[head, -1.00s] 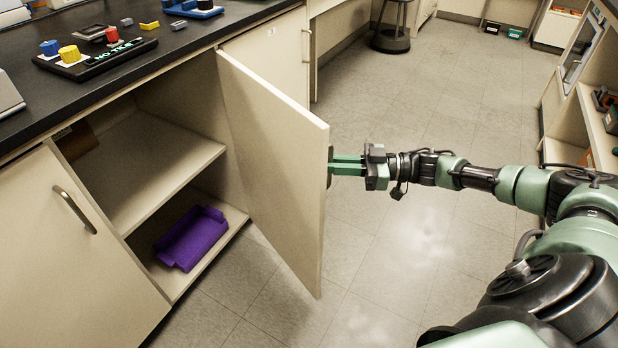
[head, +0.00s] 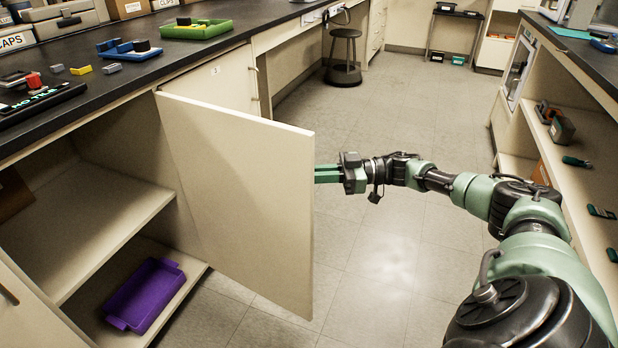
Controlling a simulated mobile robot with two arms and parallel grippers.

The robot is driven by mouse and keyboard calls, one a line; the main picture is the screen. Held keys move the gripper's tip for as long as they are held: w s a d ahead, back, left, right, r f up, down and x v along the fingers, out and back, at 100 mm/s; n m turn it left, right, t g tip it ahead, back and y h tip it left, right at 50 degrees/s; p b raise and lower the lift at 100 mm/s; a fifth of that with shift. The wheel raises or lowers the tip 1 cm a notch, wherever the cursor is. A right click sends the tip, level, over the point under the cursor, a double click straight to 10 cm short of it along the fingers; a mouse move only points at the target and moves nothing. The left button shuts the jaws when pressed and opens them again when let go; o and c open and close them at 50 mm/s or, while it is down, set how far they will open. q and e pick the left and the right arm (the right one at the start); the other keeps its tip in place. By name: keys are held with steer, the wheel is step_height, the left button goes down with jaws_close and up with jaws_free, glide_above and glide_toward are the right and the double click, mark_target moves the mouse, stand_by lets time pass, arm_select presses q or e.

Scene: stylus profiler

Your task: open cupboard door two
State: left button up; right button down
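The cupboard door (head: 240,205), a flat cream panel, stands swung wide open, its free edge toward the floor aisle. Behind it the open cupboard shows an inner shelf (head: 95,225) and a purple tray (head: 146,294) on its bottom board. My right gripper (head: 322,174) is at the free edge of the door, on the side turned away from me. Its green fingers reach behind the panel, so their tips and any handle there are hidden. I cannot tell whether they grip anything. My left gripper is not in view.
The black counter (head: 190,55) above carries a green tray (head: 197,29), a blue block holder (head: 128,50) and small blocks. A stool (head: 344,55) stands farther back. Open shelving (head: 575,150) lines the right side. The floor (head: 385,255) between is clear.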

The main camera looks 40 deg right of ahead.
stand_by(0.3)
steer(key=c, duration=1.5)
jaws_free()
steer(key=shift+w, duration=0.15)
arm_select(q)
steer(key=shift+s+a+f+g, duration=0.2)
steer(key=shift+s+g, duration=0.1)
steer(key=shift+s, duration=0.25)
arm_select(e)
steer(key=v, duration=0.8)
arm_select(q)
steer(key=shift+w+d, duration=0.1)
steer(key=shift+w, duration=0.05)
